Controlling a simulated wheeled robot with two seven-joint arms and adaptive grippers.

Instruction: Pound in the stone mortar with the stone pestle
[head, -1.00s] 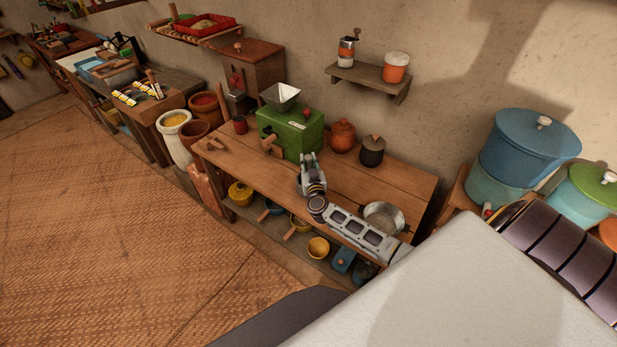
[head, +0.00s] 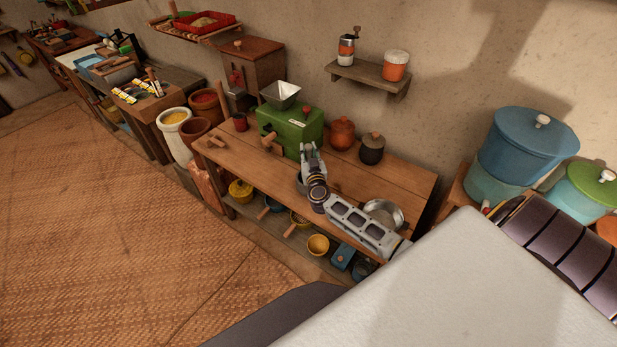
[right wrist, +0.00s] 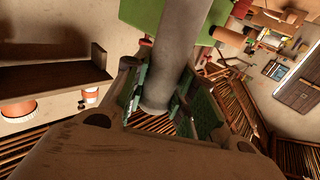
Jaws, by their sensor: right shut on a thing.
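My right gripper (head: 310,153) is above the front part of the wooden table in the head view. In the right wrist view, its green-padded fingers are shut on the stone pestle (right wrist: 166,75), a thick grey rod. The pestle is hard to make out behind the gripper in the head view. My left gripper is out of view.
A wall shelf (head: 365,76) is above. The table's left part is mostly clear.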

